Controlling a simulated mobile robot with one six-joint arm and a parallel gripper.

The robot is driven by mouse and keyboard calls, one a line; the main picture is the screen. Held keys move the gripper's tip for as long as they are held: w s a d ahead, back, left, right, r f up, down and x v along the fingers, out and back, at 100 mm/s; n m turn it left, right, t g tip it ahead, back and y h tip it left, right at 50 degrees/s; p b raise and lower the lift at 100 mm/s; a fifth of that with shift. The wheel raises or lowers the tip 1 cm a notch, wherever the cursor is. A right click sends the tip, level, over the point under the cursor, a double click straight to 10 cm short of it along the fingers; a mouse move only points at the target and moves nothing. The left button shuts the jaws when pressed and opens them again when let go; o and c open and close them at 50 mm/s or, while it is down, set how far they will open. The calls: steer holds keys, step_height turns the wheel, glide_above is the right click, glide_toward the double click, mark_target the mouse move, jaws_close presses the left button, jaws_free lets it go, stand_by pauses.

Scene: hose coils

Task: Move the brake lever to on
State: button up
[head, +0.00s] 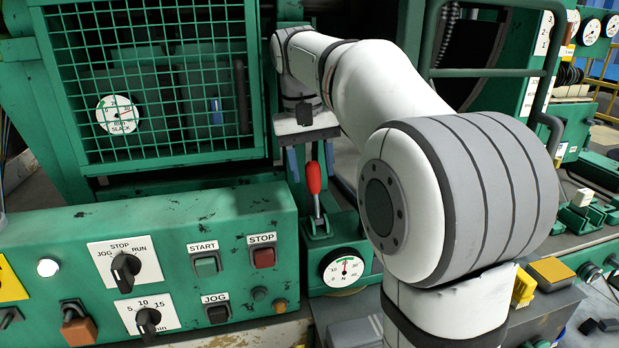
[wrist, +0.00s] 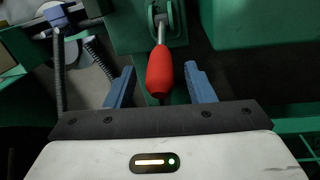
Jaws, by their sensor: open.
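The brake lever (head: 314,180) has a red grip on a metal shaft and stands nearly upright on a green bracket in the head view. In the wrist view its red grip (wrist: 160,72) lies between my two blue fingers. My gripper (head: 309,158) is above and around the top of the lever in the head view, pointing down. My gripper (wrist: 161,84) is open, with a gap between each finger and the red grip. No on or off marking for the lever is readable.
A green control panel (head: 150,225) with knobs and buttons stands at left. A round gauge (head: 343,268) sits just below the lever. A green mesh guard (head: 160,80) is behind at left. In the wrist view, a grey hose (wrist: 58,75) runs at left.

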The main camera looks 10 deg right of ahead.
steer(key=shift+d+f, duration=0.15)
steer(key=shift+f, duration=1)
jaws_close()
